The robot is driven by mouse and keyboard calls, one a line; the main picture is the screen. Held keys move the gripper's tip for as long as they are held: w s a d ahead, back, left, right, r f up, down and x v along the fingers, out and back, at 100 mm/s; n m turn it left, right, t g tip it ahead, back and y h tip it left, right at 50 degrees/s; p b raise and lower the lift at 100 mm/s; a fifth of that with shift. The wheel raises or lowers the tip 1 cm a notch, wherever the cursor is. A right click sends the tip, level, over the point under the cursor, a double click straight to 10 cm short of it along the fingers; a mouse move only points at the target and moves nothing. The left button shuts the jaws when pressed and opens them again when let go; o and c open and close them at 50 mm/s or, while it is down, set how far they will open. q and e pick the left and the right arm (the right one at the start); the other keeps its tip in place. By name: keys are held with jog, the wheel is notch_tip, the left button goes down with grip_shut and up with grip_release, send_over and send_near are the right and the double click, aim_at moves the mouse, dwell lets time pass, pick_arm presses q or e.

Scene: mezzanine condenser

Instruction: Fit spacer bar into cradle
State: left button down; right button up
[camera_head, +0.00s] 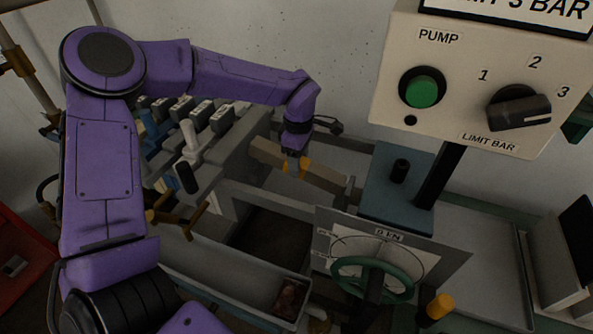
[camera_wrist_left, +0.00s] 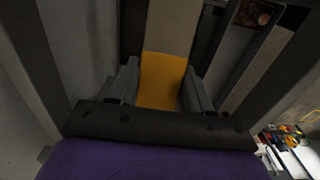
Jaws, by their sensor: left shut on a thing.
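The spacer bar (camera_head: 325,177) is a long beige-brown bar with a yellow band around its middle. My left gripper (camera_head: 295,165) comes down from above and is shut on the bar at this band. In the left wrist view the yellow band of the bar (camera_wrist_left: 162,80) lies between the two fingers of the left gripper (camera_wrist_left: 160,95). The bar lies roughly level over the grey frame behind the dark pit; its right end is near a small upright. I cannot tell which part is the cradle, or whether the bar touches the frame. My right gripper is not in view.
A control box (camera_head: 480,85) with a green pump button and a limit bar dial stands at the upper right. Below it are a blue-grey block (camera_head: 385,195), a gauge and a green handwheel (camera_head: 345,265). Several levers (camera_head: 190,135) stand left of the bar.

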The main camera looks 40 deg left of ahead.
pick_arm(q)
jog(key=f, duration=0.2)
jog(key=f+p, duration=0.1)
jog(key=f, duration=0.1)
jog(key=shift+s, duration=0.4)
jog(key=shift+a+f, duration=0.15)
jog(key=shift+f, duration=0.25)
jog(key=c, duration=0.5)
grip_release()
jog(key=shift+w, duration=0.1)
jog(key=shift+c, duration=0.2)
jog(key=shift+o, duration=0.3)
jog(key=shift+d, duration=0.2)
jog(key=shift+a+r, duration=0.1)
jog(key=shift+r, duration=0.05)
notch_tip(320, 180, up, 12)
jog(key=shift+f+b, duration=0.1)
jog(key=shift+b, duration=1.05)
